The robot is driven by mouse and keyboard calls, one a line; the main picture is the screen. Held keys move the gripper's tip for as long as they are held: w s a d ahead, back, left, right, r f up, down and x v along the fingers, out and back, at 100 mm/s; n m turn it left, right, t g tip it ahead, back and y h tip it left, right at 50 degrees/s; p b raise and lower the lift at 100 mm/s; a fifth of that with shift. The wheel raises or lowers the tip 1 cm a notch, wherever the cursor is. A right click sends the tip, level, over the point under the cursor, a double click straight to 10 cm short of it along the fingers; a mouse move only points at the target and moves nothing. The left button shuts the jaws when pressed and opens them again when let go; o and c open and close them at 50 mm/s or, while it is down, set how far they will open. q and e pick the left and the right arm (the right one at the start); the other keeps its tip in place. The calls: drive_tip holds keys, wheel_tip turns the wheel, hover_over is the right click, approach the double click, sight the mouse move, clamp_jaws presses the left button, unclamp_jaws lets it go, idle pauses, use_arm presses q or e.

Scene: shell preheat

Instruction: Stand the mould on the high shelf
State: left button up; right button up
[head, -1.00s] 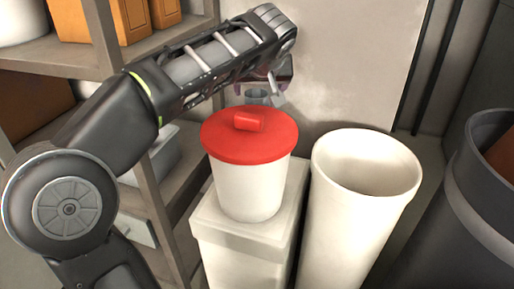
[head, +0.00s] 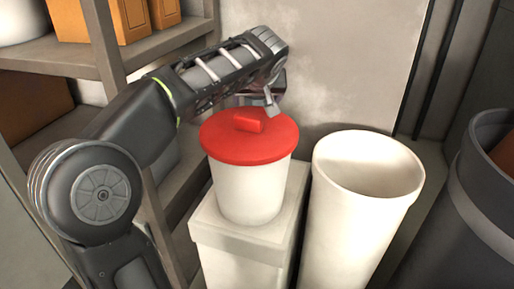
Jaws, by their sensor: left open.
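I cannot pick out the mould for certain. My left gripper (head: 265,98) is open, just behind and above a white bucket with a red lid (head: 250,138); its jaws are partly hidden by my own arm, and no held thing shows between them. The shelf unit's upper board (head: 60,56) is at the upper left, behind my left arm. My right gripper is not in view.
The lidded bucket stands on a pale square box (head: 245,247). A tall, open white cylinder (head: 345,215) stands right of it, and a dark round bin (head: 470,210) at the far right. Orange-brown boxes (head: 108,18) occupy the upper shelf. A grey wall is behind.

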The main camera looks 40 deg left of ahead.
use_arm(q)
drive_tip(key=shift+x, duration=0.8)
clamp_jaws()
idle(0.7)
drive_tip(key=shift+r, duration=0.1)
